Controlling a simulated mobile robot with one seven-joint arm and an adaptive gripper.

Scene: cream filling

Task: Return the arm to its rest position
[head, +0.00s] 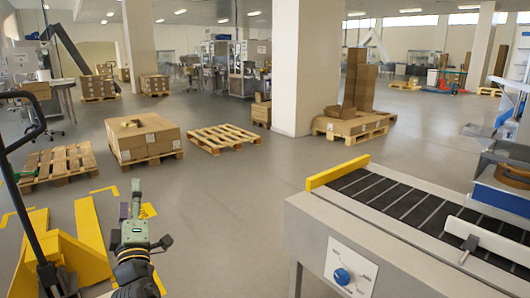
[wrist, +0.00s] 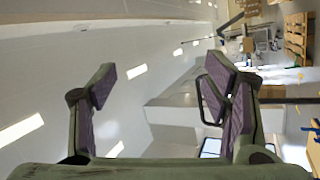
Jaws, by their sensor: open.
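My gripper (head: 130,207) shows at the lower left of the head view, green with purple finger pads and pointing up. In the wrist view my gripper (wrist: 162,84) is open, with its two purple-padded fingers well apart. Nothing sits between the fingers; behind them are a pale ceiling, bright lights and a tilted view of the hall. Most of my arm is cut off at the bottom of the head view.
A yellow pallet jack (head: 88,228) with a black handle stands close left of my gripper. A conveyor (head: 400,200) with a blue knob fills the right. Stacked boxes (head: 140,136) and an empty pallet (head: 222,137) stand farther back. Grey floor between is clear.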

